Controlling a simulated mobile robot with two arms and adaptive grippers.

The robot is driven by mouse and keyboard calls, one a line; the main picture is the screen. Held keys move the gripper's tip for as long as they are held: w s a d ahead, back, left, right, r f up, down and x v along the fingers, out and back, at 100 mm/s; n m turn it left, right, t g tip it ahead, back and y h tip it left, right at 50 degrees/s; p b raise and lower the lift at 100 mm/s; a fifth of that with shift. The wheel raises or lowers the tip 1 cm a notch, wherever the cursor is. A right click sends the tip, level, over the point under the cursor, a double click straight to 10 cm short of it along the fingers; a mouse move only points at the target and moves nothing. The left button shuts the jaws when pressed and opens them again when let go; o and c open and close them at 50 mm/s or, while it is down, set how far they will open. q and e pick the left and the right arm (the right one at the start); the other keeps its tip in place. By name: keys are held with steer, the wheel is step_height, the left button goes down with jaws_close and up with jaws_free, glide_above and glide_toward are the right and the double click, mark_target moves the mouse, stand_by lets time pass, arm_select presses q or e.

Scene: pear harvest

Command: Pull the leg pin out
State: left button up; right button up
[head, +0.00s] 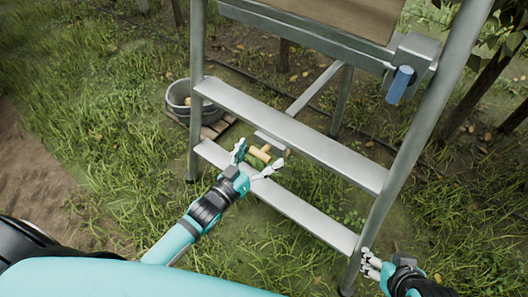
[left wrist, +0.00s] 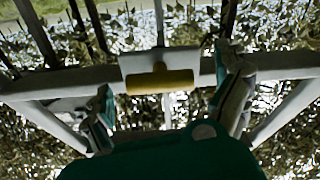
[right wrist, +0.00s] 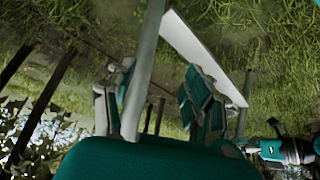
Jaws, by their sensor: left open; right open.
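In the left wrist view the yellow handle (left wrist: 163,80) lies across a pale plate, ahead of the fingers. My left gripper (head: 258,163) is open, with its fingers apart on either side of the handle's line; I cannot tell whether they touch it. The pin's shaft is hidden. My right gripper (head: 371,264) is open and empty low beside the ladder's right leg (head: 400,175). That leg crosses close to its left finger in the right wrist view (right wrist: 140,75).
Open grass lies at left.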

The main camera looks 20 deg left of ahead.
arm_select(q)
steer(key=shift+x, duration=1)
arm_select(e)
steer(key=shift+w+a+r+t, duration=0.2)
steer(key=shift+w+r+t, duration=0.1)
steer(key=shift+w, duration=0.2)
steer(key=shift+w+a+r+t, duration=0.15)
steer(key=shift+w+t, duration=0.15)
steer(key=shift+w, duration=0.15)
arm_select(q)
steer(key=shift+r, duration=0.2)
steer(key=c, duration=1.7)
arm_select(e)
steer(key=shift+s, duration=0.1)
